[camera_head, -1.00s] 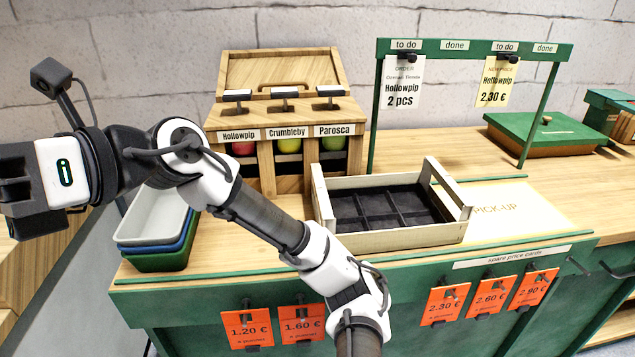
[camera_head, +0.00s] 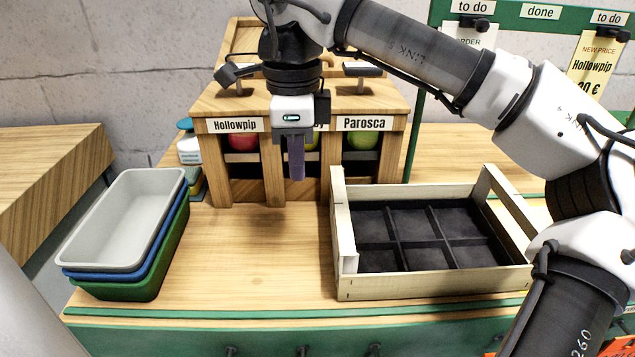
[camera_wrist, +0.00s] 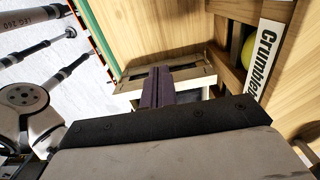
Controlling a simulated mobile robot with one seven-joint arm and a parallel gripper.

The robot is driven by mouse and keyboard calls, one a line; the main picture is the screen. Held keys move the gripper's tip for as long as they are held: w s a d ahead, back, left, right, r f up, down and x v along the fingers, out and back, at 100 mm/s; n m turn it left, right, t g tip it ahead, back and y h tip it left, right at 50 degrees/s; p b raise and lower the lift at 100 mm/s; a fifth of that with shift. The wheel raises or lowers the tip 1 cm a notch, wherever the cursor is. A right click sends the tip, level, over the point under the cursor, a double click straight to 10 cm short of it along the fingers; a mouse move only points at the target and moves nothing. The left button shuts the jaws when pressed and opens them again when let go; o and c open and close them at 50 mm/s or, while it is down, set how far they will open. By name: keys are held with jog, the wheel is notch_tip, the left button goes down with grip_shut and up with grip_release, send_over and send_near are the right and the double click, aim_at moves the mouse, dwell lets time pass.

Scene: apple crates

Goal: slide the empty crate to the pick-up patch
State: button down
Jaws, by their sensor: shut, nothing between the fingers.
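The empty crate (camera_head: 430,282) is a pale wooden box with a dark, divided liner. It stands on the counter right of centre in the head view, with nothing in its compartments. Part of it also shows in the wrist view (camera_wrist: 190,78), beyond my fingers. My gripper (camera_head: 297,178) points down in front of the apple dispenser, to the left of the crate and apart from it. Its fingers are shut and empty; they also show in the wrist view (camera_wrist: 157,88). The pick-up patch is largely hidden behind the crate and my arm.
The wooden dispenser (camera_head: 267,190) with labelled bins stands right behind my gripper. Stacked grey, blue and green trays (camera_head: 115,262) stand at the left. The counter between trays and crate is clear. A green frame (camera_head: 540,14) with order cards rises at the right.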

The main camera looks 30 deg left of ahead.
notch_tip(320, 180, down, 8)
jog(key=shift+s+f, duration=0.15)
jog(key=shift+f, duration=0.1)
jog(key=shift+w+d+f, duration=0.2)
jog(key=shift+w+d, duration=0.25)
jog(key=shift+d, duration=0.2)
jog(key=shift+w+d+f, duration=0.15)
jog(key=shift+w+d, duration=0.25)
jog(key=shift+d, duration=0.2)
jog(key=shift+w+d, duration=0.3)
jog(key=shift+d, duration=0.1)
jog(key=shift+w, duration=0.1)
